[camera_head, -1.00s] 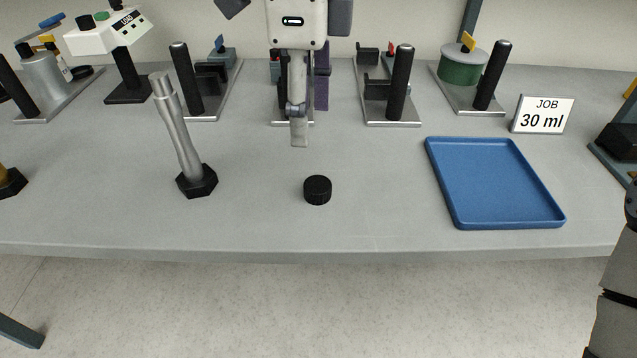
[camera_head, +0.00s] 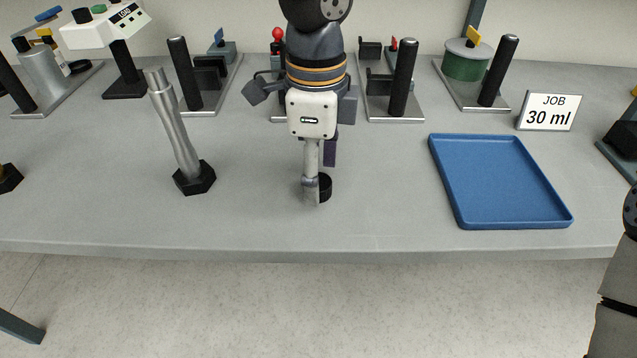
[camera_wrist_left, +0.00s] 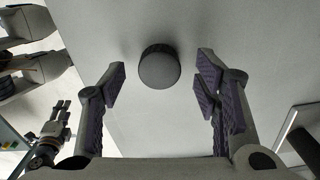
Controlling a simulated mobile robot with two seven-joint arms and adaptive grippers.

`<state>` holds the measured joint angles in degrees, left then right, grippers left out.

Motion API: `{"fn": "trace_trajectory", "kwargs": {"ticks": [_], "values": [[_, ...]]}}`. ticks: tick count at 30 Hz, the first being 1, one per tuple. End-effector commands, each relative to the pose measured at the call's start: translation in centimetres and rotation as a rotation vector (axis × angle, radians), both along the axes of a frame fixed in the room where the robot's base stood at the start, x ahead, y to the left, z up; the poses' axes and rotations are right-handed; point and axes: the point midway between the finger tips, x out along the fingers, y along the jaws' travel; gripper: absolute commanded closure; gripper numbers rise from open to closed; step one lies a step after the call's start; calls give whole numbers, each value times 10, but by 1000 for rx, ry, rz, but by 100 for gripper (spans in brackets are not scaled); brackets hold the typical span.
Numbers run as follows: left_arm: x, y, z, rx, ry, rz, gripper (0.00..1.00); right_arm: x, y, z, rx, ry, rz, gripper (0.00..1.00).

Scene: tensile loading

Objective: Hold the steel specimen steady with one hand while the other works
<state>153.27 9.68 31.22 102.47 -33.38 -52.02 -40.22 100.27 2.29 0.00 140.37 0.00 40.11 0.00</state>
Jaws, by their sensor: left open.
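The steel specimen (camera_head: 177,135) is a grey metal rod with a stepped upper end. It stands tilted a little to the left in a black hexagonal base (camera_head: 195,179), untouched. My left gripper (camera_head: 316,196) points down at a small black round cap (camera_head: 325,187) to the right of the specimen, partly covering it. In the left wrist view the fingers (camera_wrist_left: 162,80) are apart, with the cap (camera_wrist_left: 159,67) showing between them and a gap on each side. What looks like my right gripper (camera_wrist_left: 60,115) shows small at lower left there; its opening is unclear.
A blue tray (camera_head: 436,165) lies empty on the right of the grey bench (camera_head: 260,225). A "JOB 30 ml" sign (camera_head: 548,111) stands behind it. Several fixtures with black posts, such as this one (camera_head: 403,80), line the back. Bench between specimen and cap is clear.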

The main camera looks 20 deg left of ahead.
Motion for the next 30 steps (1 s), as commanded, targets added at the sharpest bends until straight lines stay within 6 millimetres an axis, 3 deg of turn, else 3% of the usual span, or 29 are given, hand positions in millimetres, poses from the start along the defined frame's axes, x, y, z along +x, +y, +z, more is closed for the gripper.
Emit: {"fn": "trace_trajectory", "kwargs": {"ticks": [3,13,20,30], "values": [[0,0,-11,0,-1,-1,43,-1,0,-1,0,4,0,60],[0,0,-11,-1,-4,-1,43,-1,0,-1,0,3,0,60],[0,0,-11,-1,-4,-1,93,-1,0,-1,0,3,0,60],[0,0,-8,-1,-4,-1,94,0,0,0,0,2,0,60]]}}
